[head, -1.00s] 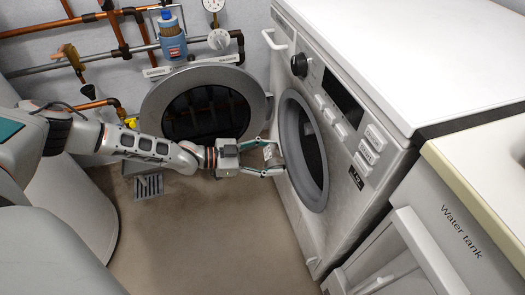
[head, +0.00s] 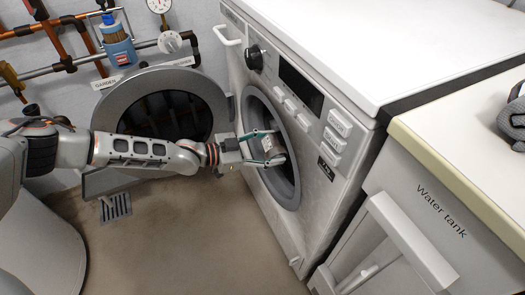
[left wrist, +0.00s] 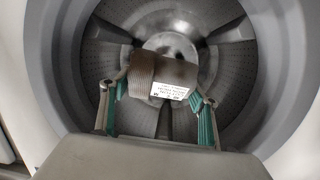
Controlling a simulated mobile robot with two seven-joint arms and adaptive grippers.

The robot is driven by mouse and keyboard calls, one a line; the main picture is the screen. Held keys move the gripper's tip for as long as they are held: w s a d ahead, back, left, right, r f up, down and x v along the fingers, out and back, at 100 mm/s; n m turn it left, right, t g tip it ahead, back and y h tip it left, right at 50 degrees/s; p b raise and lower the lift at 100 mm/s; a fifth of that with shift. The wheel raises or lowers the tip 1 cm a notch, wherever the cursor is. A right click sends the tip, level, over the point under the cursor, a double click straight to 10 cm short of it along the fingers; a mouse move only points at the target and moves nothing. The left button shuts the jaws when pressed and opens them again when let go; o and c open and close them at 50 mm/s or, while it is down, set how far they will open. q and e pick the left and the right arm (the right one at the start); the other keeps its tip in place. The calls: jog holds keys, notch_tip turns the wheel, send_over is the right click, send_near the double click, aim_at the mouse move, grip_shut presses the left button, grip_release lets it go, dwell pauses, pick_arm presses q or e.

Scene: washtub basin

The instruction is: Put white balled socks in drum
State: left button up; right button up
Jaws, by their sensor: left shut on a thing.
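My left gripper (head: 266,150) is at the round opening of the washing machine (head: 350,60), its fingertips overlapping the opening in the head view. It is shut on a ribbed ball of socks (left wrist: 163,75), which carries a white printed label and looks grey-brown in the shade. In the left wrist view the socks are between the two fingers, in front of the open drum (left wrist: 112,57). The metal drum shows vanes and a round hub, partly hidden by the socks. How deep the socks are cannot be told. My right gripper is not in view.
The round door (head: 112,108) is swung open to the left of the machine, behind my left arm. A water tank cabinet (head: 440,215) stands to the right, with a grey cloth-like item (head: 515,118) on top. Pipes (head: 65,62) line the wall; the floor in front is clear.

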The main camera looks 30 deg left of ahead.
pick_arm(q)
jog(key=w+r+x, duration=0.1)
jog(key=r+x, duration=0.2)
jog(key=x, duration=1.2)
jog(key=shift+w+a+r+b, duration=0.25)
jog(key=shift+a+b, duration=0.1)
jog(key=shift+b, duration=0.05)
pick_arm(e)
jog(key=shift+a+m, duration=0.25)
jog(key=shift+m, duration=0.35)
pick_arm(q)
jog(key=o, duration=1.3)
jog(key=shift+c, duration=0.2)
jog(key=v, duration=1.2)
